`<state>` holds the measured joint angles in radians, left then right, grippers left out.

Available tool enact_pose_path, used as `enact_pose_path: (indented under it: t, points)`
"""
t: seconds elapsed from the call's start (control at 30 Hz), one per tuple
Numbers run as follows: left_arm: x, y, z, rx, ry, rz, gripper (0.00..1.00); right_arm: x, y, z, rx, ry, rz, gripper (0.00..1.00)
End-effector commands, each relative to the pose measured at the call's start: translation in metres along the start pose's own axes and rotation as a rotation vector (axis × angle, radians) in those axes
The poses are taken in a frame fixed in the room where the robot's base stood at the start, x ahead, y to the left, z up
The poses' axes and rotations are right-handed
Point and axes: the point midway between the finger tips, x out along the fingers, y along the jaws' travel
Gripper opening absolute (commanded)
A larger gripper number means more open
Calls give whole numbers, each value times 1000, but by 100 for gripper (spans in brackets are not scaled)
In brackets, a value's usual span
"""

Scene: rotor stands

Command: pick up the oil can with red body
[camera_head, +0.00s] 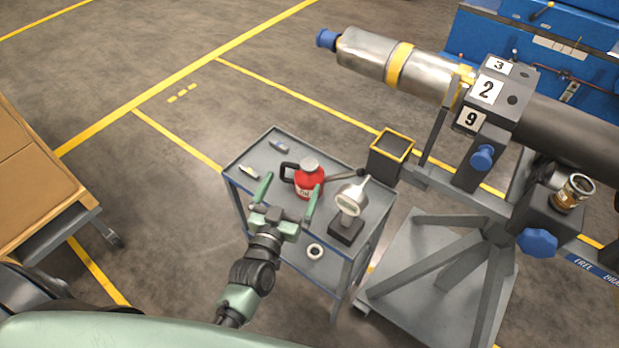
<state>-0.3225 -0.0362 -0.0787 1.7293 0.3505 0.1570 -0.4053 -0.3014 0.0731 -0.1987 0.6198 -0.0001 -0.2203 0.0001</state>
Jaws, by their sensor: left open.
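The oil can (309,182) has a red body, a grey top, a black handle on its left and a dark spout reaching right. It stands upright on the top of a grey cart (262,155). My left gripper (288,187) is open, with its two green fingers pointing toward the can. One finger is to the left of the can and the other is near its lower right side. I cannot tell whether a finger touches it. My right gripper is not in view.
Small tools (249,172) lie on the cart's left. A dark open bin (391,153) and the rotor stand (440,262) are to the right.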

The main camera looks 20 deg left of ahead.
Motion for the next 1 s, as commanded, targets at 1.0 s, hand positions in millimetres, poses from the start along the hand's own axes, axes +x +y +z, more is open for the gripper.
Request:
enact_pose_path:
  t: [1.0]
  points:
    - [78, 0, -2, 0, 16, -11, 75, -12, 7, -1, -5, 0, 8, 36]
